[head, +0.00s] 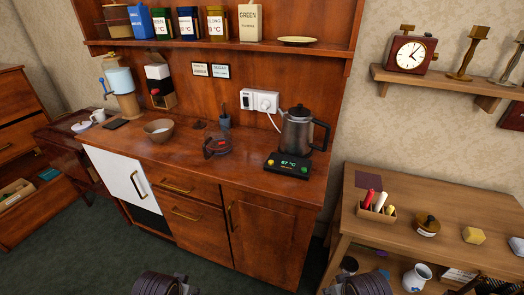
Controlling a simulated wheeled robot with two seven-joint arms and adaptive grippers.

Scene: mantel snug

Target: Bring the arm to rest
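Two dark ribbed parts of my arms show at the bottom edge, one left of centre and one right of centre. No gripper fingers show in the head view, so both grippers are out of sight. My arm parts appear low in front of the wooden cabinet (270,235), well below its counter. Nothing is seen held.
A kettle (296,130) stands on a black base reading 67 °C on the counter. A wooden table (440,212) is at right. Open floor (90,255) lies at left.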

